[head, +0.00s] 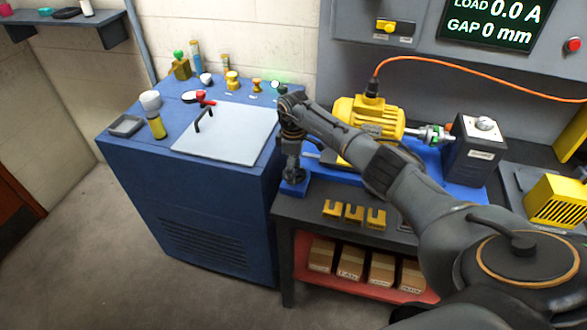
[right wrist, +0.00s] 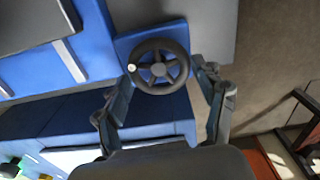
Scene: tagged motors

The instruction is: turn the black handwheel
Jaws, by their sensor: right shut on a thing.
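The black handwheel (right wrist: 158,68) is a spoked wheel with a small light knob on its rim, on a blue mount (right wrist: 187,118) in the right wrist view. My right gripper (right wrist: 168,88) has one finger at each side of the wheel and is shut on it. In the head view my right arm comes in from the right and my right gripper (head: 291,160) points down at the bench's left front corner. There the gripper mostly hides the wheel, above the blue mount (head: 296,187). My left gripper is not in view.
A yellow motor (head: 368,118) stands on the blue base behind my right arm. A blue cabinet (head: 200,220) with a pale plate (head: 228,133) and several small items is close on the left. Yellow blocks (head: 354,214) lie at the bench front. An orange cable (head: 450,68) runs above.

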